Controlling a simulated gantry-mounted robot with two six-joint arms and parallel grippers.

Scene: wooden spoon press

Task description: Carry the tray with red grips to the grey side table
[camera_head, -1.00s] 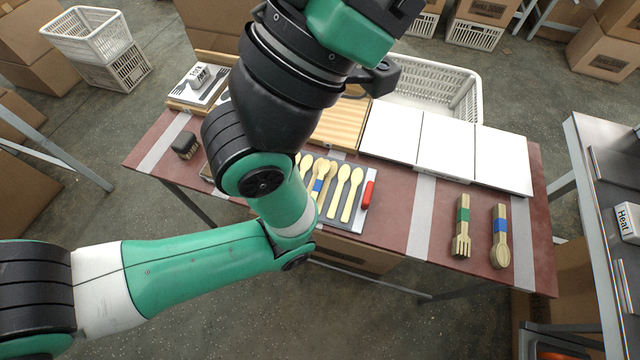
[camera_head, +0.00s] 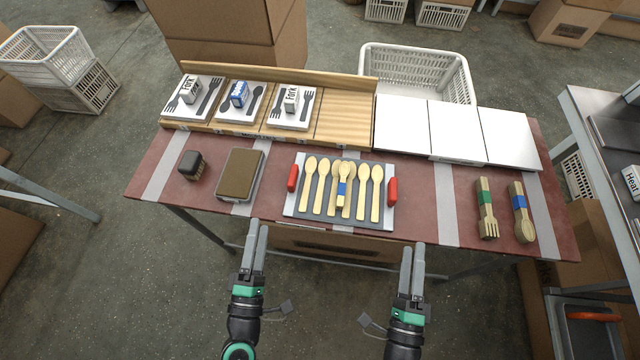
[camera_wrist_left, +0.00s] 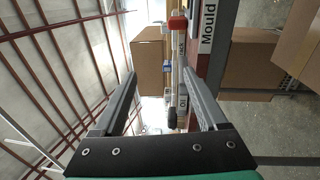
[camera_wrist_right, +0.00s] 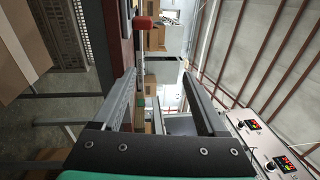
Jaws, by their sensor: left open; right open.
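The tray (camera_head: 387,222) lies flat near the front edge of the red table, with several wooden spoons on its dark surface. Its left red grip (camera_head: 293,178) and right red grip (camera_head: 392,191) stick out at the sides. My left gripper (camera_head: 258,226) is open and empty, in front of and left of the tray. My right gripper (camera_head: 413,247) is open and empty, in front of and right of it. A red grip shows beyond the fingers in the left wrist view (camera_wrist_left: 178,24) and the right wrist view (camera_wrist_right: 143,22). A grey-topped table (camera_head: 592,108) stands at the right.
A brown block (camera_head: 240,174) and a dark brush-like object (camera_head: 191,165) lie left of the tray. A wooden fork (camera_head: 486,210) and spoon (camera_head: 522,212) bundle lie right. White panels (camera_head: 455,132) and a wooden rack (camera_head: 345,118) line the back.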

